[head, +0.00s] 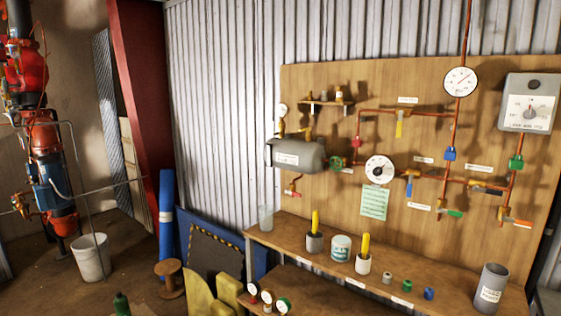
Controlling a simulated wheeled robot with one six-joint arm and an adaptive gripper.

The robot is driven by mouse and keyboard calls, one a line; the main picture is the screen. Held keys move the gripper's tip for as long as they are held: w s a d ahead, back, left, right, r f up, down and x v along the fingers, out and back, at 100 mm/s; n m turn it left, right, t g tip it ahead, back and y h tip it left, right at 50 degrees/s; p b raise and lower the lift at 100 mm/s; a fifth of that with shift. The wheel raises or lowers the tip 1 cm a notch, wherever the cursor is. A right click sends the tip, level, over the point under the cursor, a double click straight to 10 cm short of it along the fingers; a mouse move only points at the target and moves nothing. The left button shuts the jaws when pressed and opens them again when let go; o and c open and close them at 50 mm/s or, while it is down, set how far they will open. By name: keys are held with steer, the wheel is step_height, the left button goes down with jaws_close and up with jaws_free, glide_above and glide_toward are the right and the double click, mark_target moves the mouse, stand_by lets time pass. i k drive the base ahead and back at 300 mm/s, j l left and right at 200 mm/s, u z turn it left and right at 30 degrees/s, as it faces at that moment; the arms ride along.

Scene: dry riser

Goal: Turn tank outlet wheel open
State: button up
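A grey horizontal tank (297,155) with a white label is mounted at the left of a wooden wall board. Just right of the tank, on the copper pipe, is a small green wheel (337,162), which looks like the tank outlet wheel. Whether it is open or closed cannot be told at this size. A small red-handled valve (292,193) hangs under the tank. My gripper is not in view, and nothing is seen touching the wheel.
The board (440,130) carries round gauges, copper pipes and several coloured valve handles. A bench (330,262) below holds cups, cans and small caps. At left stand red pipework (45,130), a white bucket (92,258) and a wooden spool (170,279). Some floor beside the bucket is clear.

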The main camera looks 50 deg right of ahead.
mark_target(337, 162)
steer(key=i+u, duration=0.15)
steer(key=i, duration=1.25)
steer(key=i+z, duration=0.4)
steer(key=i+j+z, duration=0.25)
steer(key=z, duration=0.2)
